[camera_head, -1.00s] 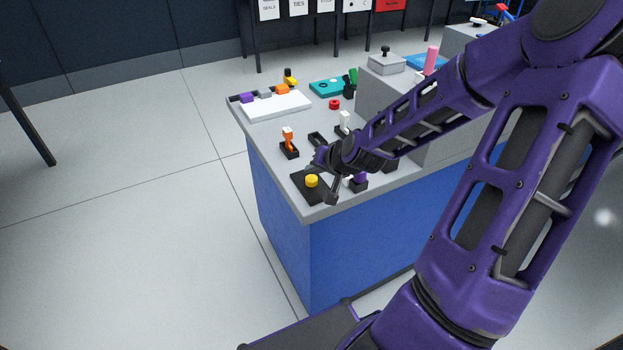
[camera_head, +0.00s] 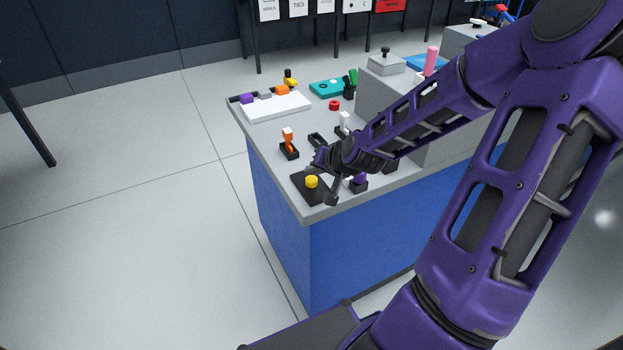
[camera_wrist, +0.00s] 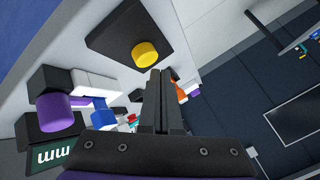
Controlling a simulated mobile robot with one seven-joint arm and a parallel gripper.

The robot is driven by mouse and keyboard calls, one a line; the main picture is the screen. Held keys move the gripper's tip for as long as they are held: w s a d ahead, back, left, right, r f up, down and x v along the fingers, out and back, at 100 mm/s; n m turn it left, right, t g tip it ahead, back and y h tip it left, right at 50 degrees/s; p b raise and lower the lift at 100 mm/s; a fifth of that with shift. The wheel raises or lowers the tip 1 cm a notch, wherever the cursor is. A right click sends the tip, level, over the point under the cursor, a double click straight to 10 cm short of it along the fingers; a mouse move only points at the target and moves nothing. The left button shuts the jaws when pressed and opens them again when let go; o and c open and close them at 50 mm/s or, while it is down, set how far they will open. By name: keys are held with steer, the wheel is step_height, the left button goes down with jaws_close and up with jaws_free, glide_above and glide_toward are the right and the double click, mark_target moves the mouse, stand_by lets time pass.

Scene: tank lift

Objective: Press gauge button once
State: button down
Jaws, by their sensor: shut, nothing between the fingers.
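The gauge button is most likely the yellow round button (camera_head: 311,182) on a flat black base plate (camera_head: 302,193) at the near corner of the counter. In the wrist view the yellow button (camera_wrist: 145,54) sits on its dark plate (camera_wrist: 112,35), just beyond my fingertips. My gripper (camera_wrist: 160,75) is shut and empty, with its fingers side by side. In the head view my gripper (camera_head: 316,168) is near the button, on its far side, and partly hidden by my wrist. I cannot tell whether the fingers touch the button.
An orange-handled item (camera_head: 288,139) in a black holder stands left of my gripper. A purple item (camera_head: 359,179) in a black holder stands to the right and shows in the wrist view (camera_wrist: 58,112). A white tray (camera_head: 276,107) lies at the back left. The grey counter (camera_head: 320,212) ends just before the button plate.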

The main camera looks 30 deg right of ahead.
mark_target(313, 182)
steer(key=shift+f, duration=0.1)
stand_by(0.6)
steer(key=shift+f, duration=0.35)
steer(key=shift+f, duration=0.4)
stand_by(0.7)
steer(key=shift+r, duration=0.1)
steer(key=shift+r+p, duration=0.75)
steer(key=shift+p, duration=0.05)
step_height(313, 182, up, 5)
steer(key=p, duration=0.5)
stand_by(0.6)
